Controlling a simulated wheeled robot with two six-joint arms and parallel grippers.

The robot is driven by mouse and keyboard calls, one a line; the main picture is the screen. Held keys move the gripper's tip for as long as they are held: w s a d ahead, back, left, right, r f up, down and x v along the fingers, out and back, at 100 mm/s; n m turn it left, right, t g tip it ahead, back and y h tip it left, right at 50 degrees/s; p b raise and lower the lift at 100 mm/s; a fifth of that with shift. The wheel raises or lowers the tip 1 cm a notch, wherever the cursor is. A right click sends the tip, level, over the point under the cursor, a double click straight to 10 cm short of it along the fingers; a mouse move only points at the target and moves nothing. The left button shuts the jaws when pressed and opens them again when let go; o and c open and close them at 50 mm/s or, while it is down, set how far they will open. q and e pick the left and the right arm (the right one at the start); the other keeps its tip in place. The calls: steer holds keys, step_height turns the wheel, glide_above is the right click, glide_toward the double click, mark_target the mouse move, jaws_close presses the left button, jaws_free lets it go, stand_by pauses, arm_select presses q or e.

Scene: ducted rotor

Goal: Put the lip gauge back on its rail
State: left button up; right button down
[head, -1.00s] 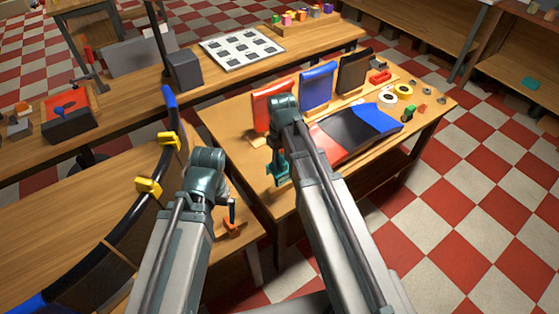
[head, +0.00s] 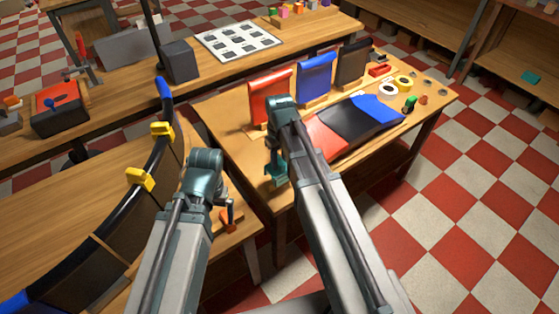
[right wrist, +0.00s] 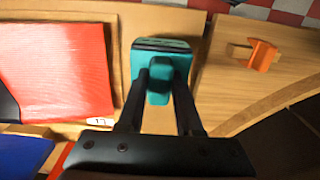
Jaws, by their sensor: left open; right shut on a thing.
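A teal piece with a dark slotted top, which I take to be the lip gauge (right wrist: 158,62), is between the two dark fingers of my right gripper (right wrist: 160,78) in the right wrist view. In the head view the teal gauge (head: 274,172) hangs below my right gripper (head: 278,152), at the left edge of the right table. My left gripper (head: 228,208) is open, largely hidden by its own wrist, near a small orange piece (head: 219,222) on the left bench. The orange piece also shows in the right wrist view (right wrist: 262,55). I cannot tell which part is the rail.
A curved black-and-blue duct section (head: 120,240) with yellow clamps (head: 140,179) stands along the left bench. Red (head: 270,97), blue (head: 316,78) and black panels (head: 352,63) stand on the right table. A curved red-black-blue piece (head: 350,122) lies in front of them.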

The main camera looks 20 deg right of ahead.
steer(key=shift+f+b, duration=2.05)
steer(key=shift+f, duration=0.25)
steer(key=shift+f+b, duration=0.3)
steer(key=c, duration=0.5)
jaws_free()
steer(key=shift+r, duration=0.15)
step_height(320, 180, up, 14)
steer(key=p, duration=1.4)
steer(key=shift+f, duration=0.2)
steer(key=shift+f, duration=0.1)
step_height(320, 180, down, 13)
steer(key=b, duration=1.3)
